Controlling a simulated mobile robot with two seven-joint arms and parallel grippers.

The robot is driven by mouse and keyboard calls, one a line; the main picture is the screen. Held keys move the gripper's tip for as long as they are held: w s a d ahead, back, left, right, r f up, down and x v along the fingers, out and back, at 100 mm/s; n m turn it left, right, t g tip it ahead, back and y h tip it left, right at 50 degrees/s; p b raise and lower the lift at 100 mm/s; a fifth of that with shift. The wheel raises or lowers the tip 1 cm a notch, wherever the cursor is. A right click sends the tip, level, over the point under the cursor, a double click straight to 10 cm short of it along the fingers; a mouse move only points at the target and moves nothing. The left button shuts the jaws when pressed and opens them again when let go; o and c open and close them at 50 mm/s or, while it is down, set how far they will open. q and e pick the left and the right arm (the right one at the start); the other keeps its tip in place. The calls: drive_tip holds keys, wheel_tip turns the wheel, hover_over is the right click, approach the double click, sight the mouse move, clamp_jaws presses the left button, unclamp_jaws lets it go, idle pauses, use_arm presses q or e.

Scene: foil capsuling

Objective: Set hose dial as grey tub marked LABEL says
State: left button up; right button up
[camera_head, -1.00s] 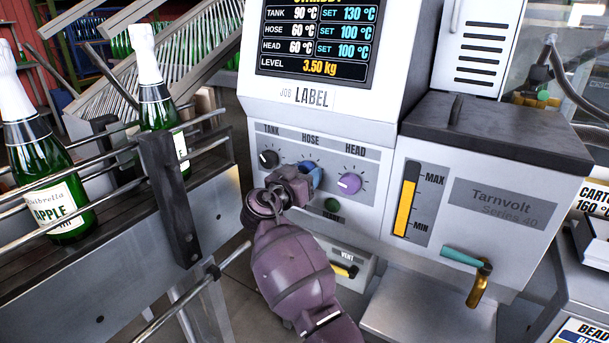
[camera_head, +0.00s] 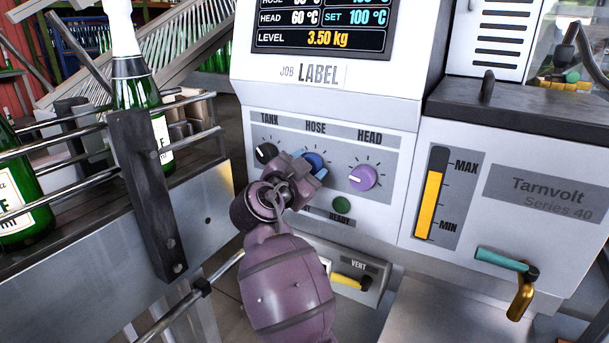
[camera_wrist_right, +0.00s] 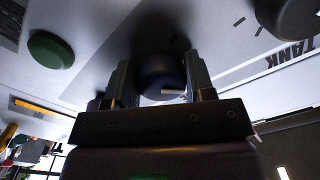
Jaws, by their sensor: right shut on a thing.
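The grey tub marked LABEL (camera_head: 308,76) stands in the middle of the head view. The blue hose dial (camera_head: 315,161) sits under the word HOSE, between the dark tank dial (camera_head: 266,153) and the purple head dial (camera_head: 363,177). My right gripper (camera_head: 308,167) is at the hose dial, shut on it. The right wrist view shows the fingers either side of the hose dial (camera_wrist_right: 160,75). The dial's pointer is mostly hidden in the head view. My left gripper is not in view.
A green ready button (camera_head: 341,204) and a yellow-handled vent (camera_head: 350,282) lie below the dials. A conveyor rail (camera_head: 150,190) with green bottles (camera_head: 135,80) stands close on the left. A teal-handled tap (camera_head: 502,259) sticks out at the right.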

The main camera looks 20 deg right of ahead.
drive_tip(key=shift+f+m, duration=0.2)
drive_tip(key=shift+m, duration=0.1)
drive_tip(key=shift+r, duration=0.1)
drive_tip(key=o, duration=0.9)
drive_tip(key=shift+r, duration=0.1)
drive_tip(key=shift+a, duration=0.1)
